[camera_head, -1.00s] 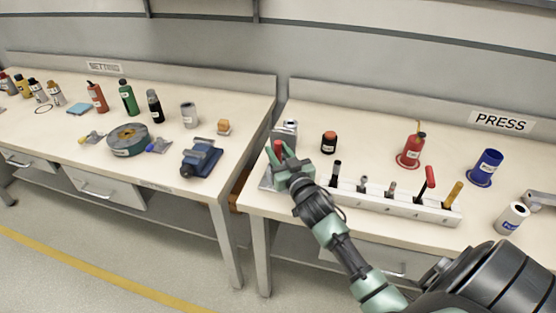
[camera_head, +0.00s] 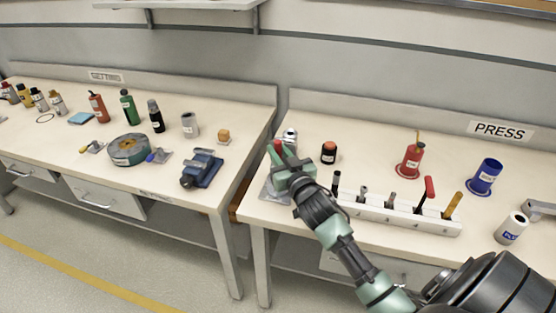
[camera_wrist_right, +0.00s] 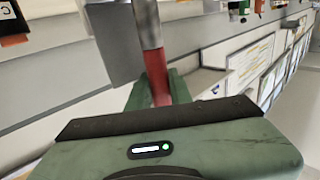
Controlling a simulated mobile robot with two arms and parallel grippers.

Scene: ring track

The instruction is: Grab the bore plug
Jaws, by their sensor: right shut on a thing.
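My right gripper (camera_head: 275,150) is over the left end of the press bench. In the right wrist view, its green fingers (camera_wrist_right: 158,92) are shut on the red grip of a rod-like piece with a steel cylinder, which looks like the bore plug (camera_wrist_right: 149,24). The steel part points away from the fingers. In the head view, the fingers hide most of this piece. My left gripper is not in view.
A white tool rack (camera_head: 400,213) with several tools lies along the bench front. A black-and-orange jar (camera_head: 328,153) and a red can (camera_head: 410,160) stand behind it. A gap separates the two benches.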

